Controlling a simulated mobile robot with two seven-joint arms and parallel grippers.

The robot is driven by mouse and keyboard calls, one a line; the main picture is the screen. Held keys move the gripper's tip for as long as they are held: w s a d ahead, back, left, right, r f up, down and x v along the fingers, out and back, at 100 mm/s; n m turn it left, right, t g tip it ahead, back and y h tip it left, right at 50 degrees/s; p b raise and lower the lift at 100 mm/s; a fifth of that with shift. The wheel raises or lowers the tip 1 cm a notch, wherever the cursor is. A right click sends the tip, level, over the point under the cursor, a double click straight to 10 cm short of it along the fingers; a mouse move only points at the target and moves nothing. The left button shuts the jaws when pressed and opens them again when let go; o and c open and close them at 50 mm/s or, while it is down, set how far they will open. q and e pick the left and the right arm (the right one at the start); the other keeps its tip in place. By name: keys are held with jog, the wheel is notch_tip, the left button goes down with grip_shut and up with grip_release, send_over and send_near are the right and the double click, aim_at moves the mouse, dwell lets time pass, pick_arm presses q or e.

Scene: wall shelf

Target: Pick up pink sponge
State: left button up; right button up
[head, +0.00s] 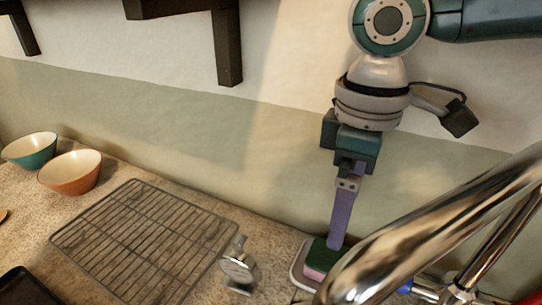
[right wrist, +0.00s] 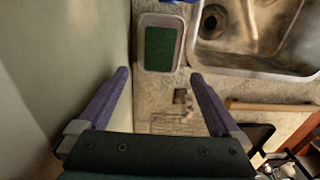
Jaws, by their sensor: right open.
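The pink sponge (head: 316,262) has a dark green top and a pink side. It lies in a small pale tray (head: 299,271) at the bottom of the head view, partly hidden by the faucet. In the right wrist view the sponge (right wrist: 160,48) shows only its green top, inside the tray (right wrist: 148,20). My right gripper (head: 337,243) points down close to the sponge in the head view. In the right wrist view my right gripper (right wrist: 160,76) is open and empty, with its purple fingers wide apart and the sponge beyond their tips. My left gripper is not in view.
A chrome faucet (head: 430,235) crosses the front right. A sink (right wrist: 255,60) lies beside the tray. A wire rack (head: 145,240), a small dial gauge (head: 238,268), an orange bowl (head: 70,173) and a teal bowl (head: 30,150) stand left. The wall (head: 180,130) is close behind.

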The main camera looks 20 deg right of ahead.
send_over(336, 259)
notch_tip(336, 259, down, 6)
jog(key=shift+w+a+r+b, duration=0.1)
jog(key=shift+w+a+b, duration=0.05)
jog(key=shift+b, duration=0.15)
jog(key=f, duration=0.5)
jog(key=shift+d+f, duration=0.1)
jog(key=shift+d, duration=0.1)
jog(key=shift+c, duration=0.2)
jog(key=c, duration=1.2)
